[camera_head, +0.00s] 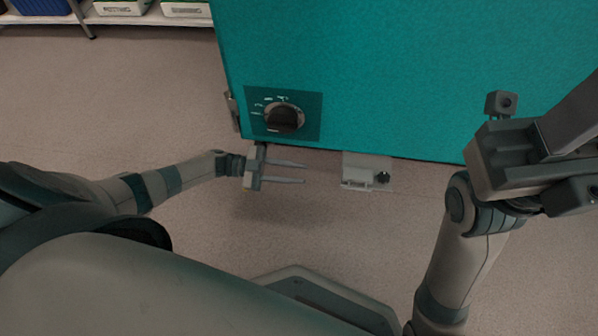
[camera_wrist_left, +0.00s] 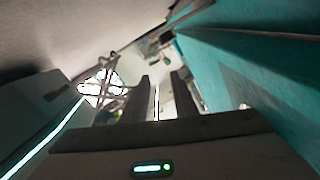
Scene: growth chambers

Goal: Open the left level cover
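A teal cabinet (camera_head: 400,70) stands before me, with a dark dial (camera_head: 284,117) on a panel near its lower left corner. A small pale fitting (camera_head: 355,170) with a black knob (camera_head: 382,177) shows at its lower edge; I cannot tell whether this is the left level cover. My left gripper (camera_head: 304,173) is open and empty, below the dial and left of the fitting, fingers pointing right and apart from it. Its two spread fingers show in the left wrist view (camera_wrist_left: 162,95). My right gripper (camera_head: 520,155) is at the cabinet's right; its fingers cannot be made out.
A metal latch or hinge (camera_head: 233,110) sits on the cabinet's left edge. The teal wall also runs along the right of the left wrist view (camera_wrist_left: 260,80). A shelf with boxes (camera_head: 150,18) stands at the back left. The floor (camera_head: 110,100) on the left is clear.

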